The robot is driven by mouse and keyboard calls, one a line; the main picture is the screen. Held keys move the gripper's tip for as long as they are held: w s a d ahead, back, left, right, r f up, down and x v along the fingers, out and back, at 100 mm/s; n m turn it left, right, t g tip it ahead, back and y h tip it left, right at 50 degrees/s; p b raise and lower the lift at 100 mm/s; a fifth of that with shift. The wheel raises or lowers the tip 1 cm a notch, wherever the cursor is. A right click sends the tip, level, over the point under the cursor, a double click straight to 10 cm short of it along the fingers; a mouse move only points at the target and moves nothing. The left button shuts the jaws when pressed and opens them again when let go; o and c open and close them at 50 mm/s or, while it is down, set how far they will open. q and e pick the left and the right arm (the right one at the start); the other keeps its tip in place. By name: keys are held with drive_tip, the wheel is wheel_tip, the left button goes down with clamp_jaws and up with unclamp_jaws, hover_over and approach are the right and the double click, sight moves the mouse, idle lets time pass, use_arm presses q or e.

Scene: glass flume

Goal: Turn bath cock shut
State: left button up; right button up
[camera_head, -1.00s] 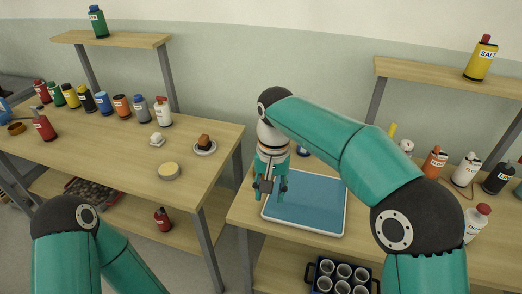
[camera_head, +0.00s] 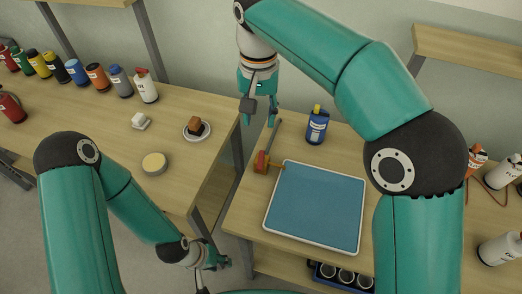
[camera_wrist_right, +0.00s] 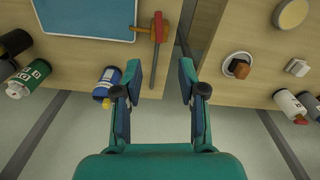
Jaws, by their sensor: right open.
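The bath is a blue tray with a pale rim (camera_head: 268,207) on the right table; its corner shows in the right wrist view (camera_wrist_right: 90,42). At its far left corner is the cock, with a red part (camera_head: 261,162), a short brass piece toward the bath and a long grey bar. The red part also shows in the right wrist view (camera_wrist_right: 158,27), with the bar running down between my fingertips in the picture. My right gripper (camera_head: 260,117) is open and empty, apart from the cock. My left gripper (camera_head: 223,263) hangs low near the gap between tables; its jaws are unclear.
A blue bottle (camera_head: 317,127) stands right of the cock, close to my right gripper. A plate with a brown block (camera_head: 194,127) and a yellow disc (camera_head: 154,162) are on the left table. A gap separates the tables. White and orange bottles stand far right.

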sight(260, 162)
wheel_tip(260, 162, down, 16)
drive_tip(key=shift+d+r, duration=0.1)
idle(0.4)
clamp_jaws()
